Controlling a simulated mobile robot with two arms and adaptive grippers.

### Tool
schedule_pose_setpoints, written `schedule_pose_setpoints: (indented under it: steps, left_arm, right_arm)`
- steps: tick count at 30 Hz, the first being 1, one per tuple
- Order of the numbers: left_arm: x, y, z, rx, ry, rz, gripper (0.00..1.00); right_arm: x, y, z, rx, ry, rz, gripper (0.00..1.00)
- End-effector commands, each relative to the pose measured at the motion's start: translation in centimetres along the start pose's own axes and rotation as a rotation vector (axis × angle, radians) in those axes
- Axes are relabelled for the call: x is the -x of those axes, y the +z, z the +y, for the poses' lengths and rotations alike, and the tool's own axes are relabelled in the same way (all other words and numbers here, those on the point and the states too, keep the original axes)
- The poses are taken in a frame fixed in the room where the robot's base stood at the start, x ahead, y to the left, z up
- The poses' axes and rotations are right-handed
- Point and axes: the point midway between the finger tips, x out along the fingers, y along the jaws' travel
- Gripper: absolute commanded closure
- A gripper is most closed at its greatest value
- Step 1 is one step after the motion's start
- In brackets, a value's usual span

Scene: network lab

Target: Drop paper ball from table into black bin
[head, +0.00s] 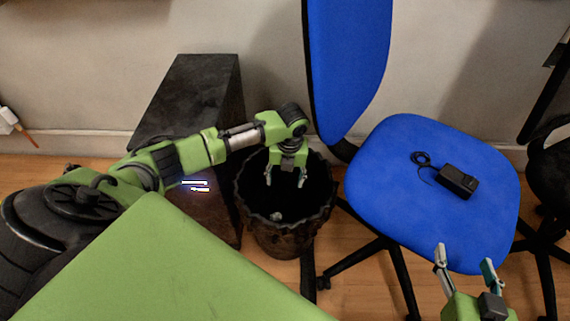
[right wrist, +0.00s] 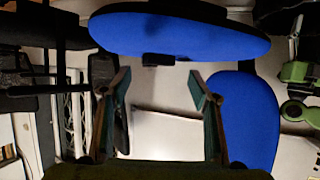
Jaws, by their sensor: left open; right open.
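The black bin (head: 282,236) stands on the wooden floor in the middle of the head view, its wavy rim open upward. A small pale crumpled thing (head: 276,216), which looks like the paper ball, lies inside it, apart from my gripper. My left gripper (head: 285,182) is open and empty, pointing down over the bin's opening. My right gripper (head: 465,262) is open and empty at the lower right, in front of the blue chair; its two fingers also show apart in the right wrist view (right wrist: 160,88).
A blue office chair (head: 400,175) stands right of the bin, with a black power adapter (head: 458,181) on its seat. A tall dark box (head: 190,90) stands close to the bin's left. The wall is behind. Some floor is clear right of the bin.

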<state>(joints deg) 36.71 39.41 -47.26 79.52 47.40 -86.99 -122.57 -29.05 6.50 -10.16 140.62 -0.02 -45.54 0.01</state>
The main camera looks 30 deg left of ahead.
Motion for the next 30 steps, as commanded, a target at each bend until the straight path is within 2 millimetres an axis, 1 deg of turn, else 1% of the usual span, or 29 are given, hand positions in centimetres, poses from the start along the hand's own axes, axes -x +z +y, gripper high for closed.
schedule_pose_setpoints:
  steps: [7, 10, 20, 30]
  left_arm:
    - [0.0, 0.0, 0.0, 0.000, 0.000, 0.000, 0.43]
    - [0.2, 0.0, 0.0, 0.000, 0.000, 0.000, 0.43]
    - [1.0, 0.0, 0.1, 0.000, 0.000, 0.000, 0.43]
    - [1.7, 0.1, 0.1, -0.001, 0.000, 0.000, 0.43]
  right_arm:
    - [0.0, 0.0, 0.0, 0.000, 0.000, -0.002, 0.44]
    - [0.2, 0.7, 0.1, 0.000, 0.003, -0.035, 0.44]
    - [1.7, 5.2, 0.7, -0.002, 0.015, -0.243, 0.44]
    - [4.3, 9.8, 1.2, -0.006, 0.027, -0.457, 0.44]
